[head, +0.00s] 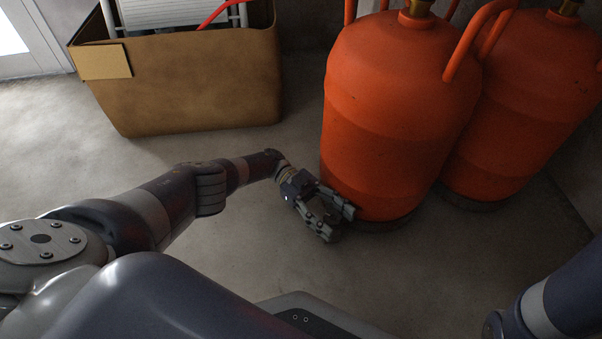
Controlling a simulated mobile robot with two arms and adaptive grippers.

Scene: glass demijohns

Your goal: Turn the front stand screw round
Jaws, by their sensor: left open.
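My left gripper (341,224) is open and empty in the head view. It is low, right beside the bottom left of the nearer orange gas cylinder; I cannot tell whether it touches it. I see no stand screw, stand or glass demijohn in this view. Of my right arm only a link shows at the lower right; its gripper is out of view.
The nearer orange gas cylinder (385,110) stands on the grey floor (240,270). A second orange cylinder (530,100) stands behind it to the right. A brown box (200,85) with white and red items stands at the upper left. The floor between box and cylinders is clear.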

